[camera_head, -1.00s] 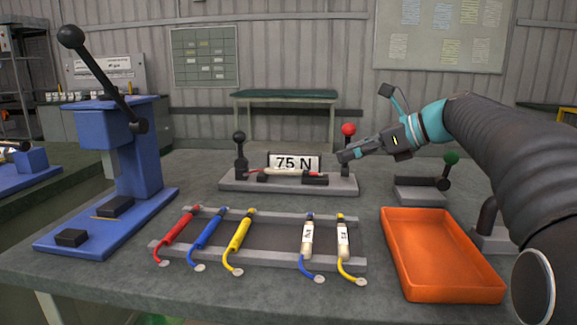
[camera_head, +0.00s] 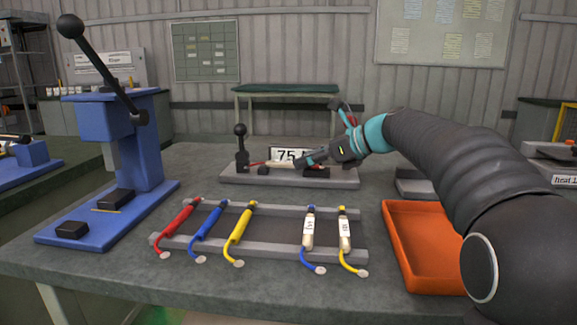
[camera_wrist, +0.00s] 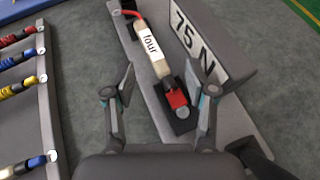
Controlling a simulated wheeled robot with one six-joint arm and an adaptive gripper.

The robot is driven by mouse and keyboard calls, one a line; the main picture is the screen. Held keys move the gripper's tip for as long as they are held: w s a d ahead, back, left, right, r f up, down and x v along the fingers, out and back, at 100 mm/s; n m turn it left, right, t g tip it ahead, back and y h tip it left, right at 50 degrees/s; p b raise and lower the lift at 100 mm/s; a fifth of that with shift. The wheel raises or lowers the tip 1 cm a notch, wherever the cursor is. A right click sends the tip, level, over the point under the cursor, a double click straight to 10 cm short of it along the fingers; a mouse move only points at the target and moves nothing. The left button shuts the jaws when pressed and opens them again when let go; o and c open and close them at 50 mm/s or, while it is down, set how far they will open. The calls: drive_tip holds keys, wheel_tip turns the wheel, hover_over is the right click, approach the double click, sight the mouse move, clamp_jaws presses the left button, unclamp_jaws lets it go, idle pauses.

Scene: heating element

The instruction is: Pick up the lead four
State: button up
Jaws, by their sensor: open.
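The lead four (camera_wrist: 150,45) lies in the grey 75 N fixture (camera_head: 232,179), its white label reading "four". It has a cream body, a red wire at one end and a red piece at the other, by a dark block. In the head view only a small part of the lead (camera_head: 256,164) shows beside my gripper (camera_head: 299,161). In the wrist view my gripper (camera_wrist: 161,78) is open and empty, with one finger on each side of the lead's lower part. I cannot tell whether the fingers touch it.
A rack (camera_head: 270,245) in front holds several red, blue and yellow leads. An orange tray (camera_head: 402,245) is at right, partly behind my arm. A blue lever press (camera_head: 140,160) stands at left. The 75 N sign (camera_wrist: 200,43) stands close beside the lead.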

drive_tip(key=shift+x, duration=1.05)
clamp_jaws()
